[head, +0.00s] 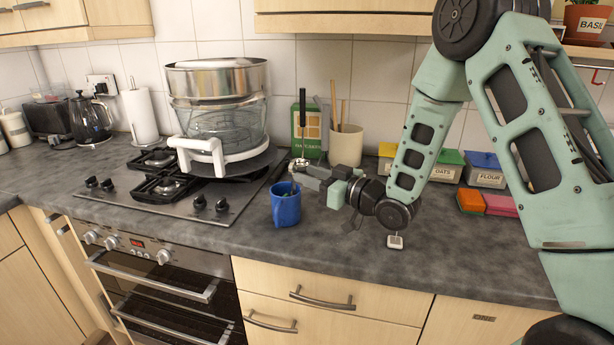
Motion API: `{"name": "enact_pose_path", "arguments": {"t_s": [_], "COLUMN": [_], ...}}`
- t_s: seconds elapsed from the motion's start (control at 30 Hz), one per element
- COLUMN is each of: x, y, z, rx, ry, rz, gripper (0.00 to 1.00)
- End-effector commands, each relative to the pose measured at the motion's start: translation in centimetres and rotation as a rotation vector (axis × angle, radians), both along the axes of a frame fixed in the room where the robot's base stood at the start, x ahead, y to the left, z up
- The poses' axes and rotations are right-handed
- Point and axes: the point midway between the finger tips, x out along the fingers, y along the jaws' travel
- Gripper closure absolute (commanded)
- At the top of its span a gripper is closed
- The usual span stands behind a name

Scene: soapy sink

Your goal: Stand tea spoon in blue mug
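My gripper (296,166) points left, above and a little behind the mug. An upright utensil with a black handle (302,112) and a thin metal shaft rises at the fingertips. I cannot tell whether it is the tea spoon, or whether the fingers hold it or only overlap it. The finger gap is too small to read.
The hob (170,190) with a glass cooker (216,105) is to the left. Lidded tins (484,170) and sponges (471,202) are right. The worktop in front of my arm is mostly clear.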

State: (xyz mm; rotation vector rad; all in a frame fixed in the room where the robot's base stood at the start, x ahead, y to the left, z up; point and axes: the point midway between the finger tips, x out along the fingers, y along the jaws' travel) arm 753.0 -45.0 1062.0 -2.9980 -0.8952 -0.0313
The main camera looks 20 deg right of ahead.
Motion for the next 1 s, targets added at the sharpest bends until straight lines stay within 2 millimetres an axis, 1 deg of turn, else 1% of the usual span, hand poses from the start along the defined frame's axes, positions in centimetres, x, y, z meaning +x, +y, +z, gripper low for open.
{"name": "enact_pose_path", "arguments": {"t_s": [0.7, 1.0], "x": [-2.8, -3.3], "y": [-1.9, -2.1], "z": [0.9, 1.1], "rx": [0.0, 0.0], "ry": [-0.001, -0.001], "rz": [-0.001, 0.0], "gripper": [0.65, 0.65]}}
